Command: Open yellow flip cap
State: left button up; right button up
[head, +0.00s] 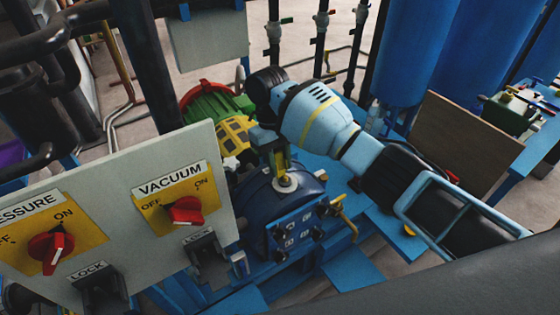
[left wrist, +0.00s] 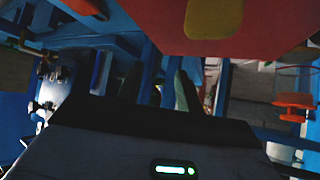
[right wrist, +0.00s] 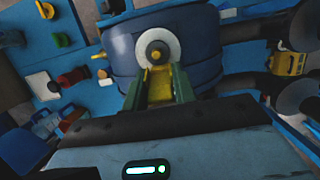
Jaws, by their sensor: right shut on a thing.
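The yellow flip cap (right wrist: 160,86) sits between the fingers of my right gripper (right wrist: 159,80) in the right wrist view. The gripper is shut on it, and the fingers hide its sides. A white round fitting (right wrist: 158,47) on the dark blue vessel (right wrist: 196,30) is just beyond the fingertips. In the head view, my right gripper (head: 279,160) reaches down to this fitting (head: 285,184) on top of the vessel (head: 258,205). In the left wrist view, my left gripper (left wrist: 158,88) has its fingers apart with nothing seen between them. It is not seen in the head view.
A grey panel with red VACUUM (head: 186,210) and PRESSURE (head: 50,247) switches stands at the left of the head view. A green and yellow motor-like unit (head: 215,112) is behind the vessel. Blue tanks (head: 415,50) and dark pipes stand at the back.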

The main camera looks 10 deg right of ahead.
pick_arm(q)
jog(key=shift+s+d+f+b, duration=0.15)
jog(key=shift+s+f+b, duration=0.15)
jog(key=shift+s+f, duration=0.1)
pick_arm(e)
jog(key=shift+w+a+f+g+h, duration=0.1)
jog(key=shift+f+g+h, duration=0.15)
jog(key=shift+g, duration=0.45)
jog(key=shift+w+f+g+h, duration=0.1)
jog(key=shift+g+h, duration=0.15)
jog(key=shift+g, duration=0.45)
jog(key=o, duration=0.9)
pick_arm(q)
jog(key=shift+w, duration=0.1)
pick_arm(e)
jog(key=shift+r, duration=0.2)
